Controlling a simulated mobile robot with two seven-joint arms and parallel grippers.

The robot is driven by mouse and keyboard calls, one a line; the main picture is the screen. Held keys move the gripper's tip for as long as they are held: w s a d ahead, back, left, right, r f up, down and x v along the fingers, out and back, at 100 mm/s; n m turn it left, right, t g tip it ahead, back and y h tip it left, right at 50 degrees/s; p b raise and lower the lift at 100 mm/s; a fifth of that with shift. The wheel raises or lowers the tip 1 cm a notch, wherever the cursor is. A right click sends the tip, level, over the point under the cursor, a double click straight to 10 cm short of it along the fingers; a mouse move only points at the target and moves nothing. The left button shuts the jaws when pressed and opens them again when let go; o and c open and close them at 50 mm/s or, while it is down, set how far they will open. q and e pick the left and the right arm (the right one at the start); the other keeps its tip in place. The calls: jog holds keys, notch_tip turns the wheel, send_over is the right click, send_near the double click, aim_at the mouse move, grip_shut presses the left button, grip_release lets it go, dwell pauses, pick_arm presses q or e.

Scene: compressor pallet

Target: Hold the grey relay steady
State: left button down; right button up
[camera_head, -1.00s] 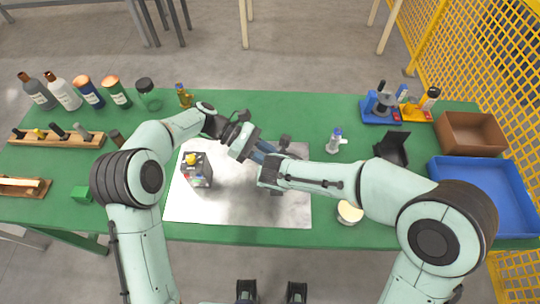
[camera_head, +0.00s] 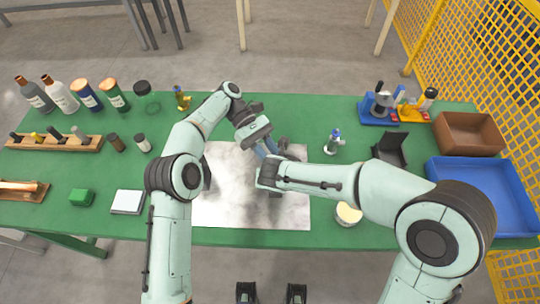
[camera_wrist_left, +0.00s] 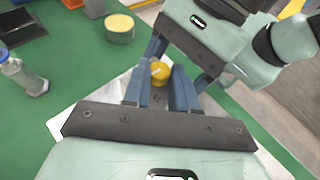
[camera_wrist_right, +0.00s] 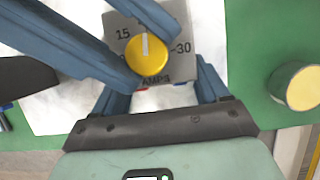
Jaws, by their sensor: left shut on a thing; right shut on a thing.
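The grey relay (camera_wrist_right: 178,68) has a yellow dial (camera_wrist_right: 148,55) and markings "15", "30" and "AMPS" on its face. My right gripper (camera_wrist_right: 160,88) is shut on the relay body, with one finger at each side. My left gripper's blue fingers come in from the upper left of the right wrist view and sit on either side of the yellow dial, shut on it. The dial (camera_wrist_left: 160,70) also shows between the left fingers in the left wrist view. In the head view, my left gripper (camera_head: 264,149) and right gripper (camera_head: 268,162) meet over the mat, largely hiding the relay.
A silver mat (camera_head: 240,212) lies on the green table (camera_head: 310,110). A yellow-topped tin (camera_head: 348,213) stands right of it.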

pick_arm(q)
jog(key=shift+m+g+y, duration=0.3)
jog(key=shift+m+y, duration=0.1)
jog(key=c, duration=1.2)
grip_release()
jog(key=shift+o, duration=0.2)
jog(key=n+t+h, duration=0.2)
jog(key=n, duration=0.1)
jog(key=shift+s+a+t, duration=0.2)
jog(key=shift+t, duration=0.1)
jog(key=n+t, duration=0.1)
jog(key=n+t+h, duration=0.2)
jog(key=shift+s+a, duration=0.15)
jog(key=shift+s, duration=0.1)
jog(key=w+a+r+n, duration=0.1)
jog(key=w+a+r, duration=0.2)
jog(key=a, duration=0.7)
jog(key=shift+a+h, duration=0.25)
jog(key=shift+h, duration=0.05)
